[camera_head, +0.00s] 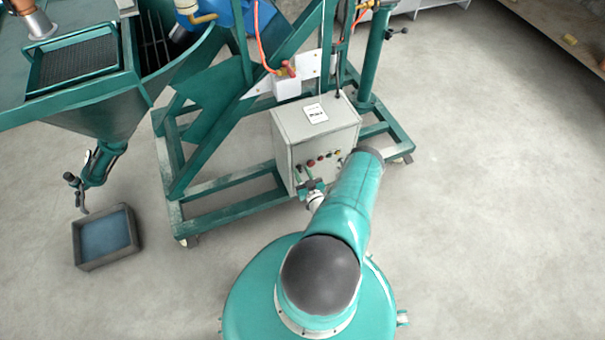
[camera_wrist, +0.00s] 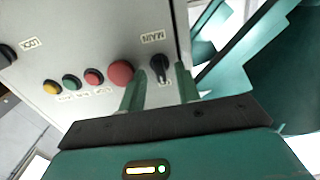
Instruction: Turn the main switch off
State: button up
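The main switch (camera_wrist: 159,67) is a black rotary knob under a "MAIN" label, near one edge of the grey control box's panel in the wrist view. The control box (camera_head: 292,122) stands on the green frame in the head view; I cannot make out the switch there. My gripper (camera_wrist: 159,84) is open, one green finger on each side of the knob as seen from the wrist. Whether the fingertips reach around it or touch it I cannot tell. In the head view my gripper (camera_head: 311,187) is close to the panel's lower left.
A large red button (camera_wrist: 121,73) sits just left of the switch, with smaller red, green and yellow buttons (camera_wrist: 50,87) beyond. A black "LOCK" knob (camera_wrist: 7,54) is at the far left. A grey tray (camera_head: 105,262) lies on the floor. Floor at right is clear.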

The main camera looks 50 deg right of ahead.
grip_shut()
jog(key=shift+n, duration=0.5)
jog(key=n, duration=0.3)
jog(key=shift+w+a+n, duration=0.1)
jog(key=shift+w+n, duration=0.05)
jog(key=shift+n, duration=0.25)
jog(key=n, duration=0.4)
jog(key=shift+f+n, duration=0.1)
jog(key=shift+n, duration=0.2)
jog(key=n, duration=0.4)
jog(key=shift+a, duration=0.1)
jog(key=n, duration=0.4)
jog(key=shift+f+n, duration=0.1)
jog(key=shift+n, duration=0.2)
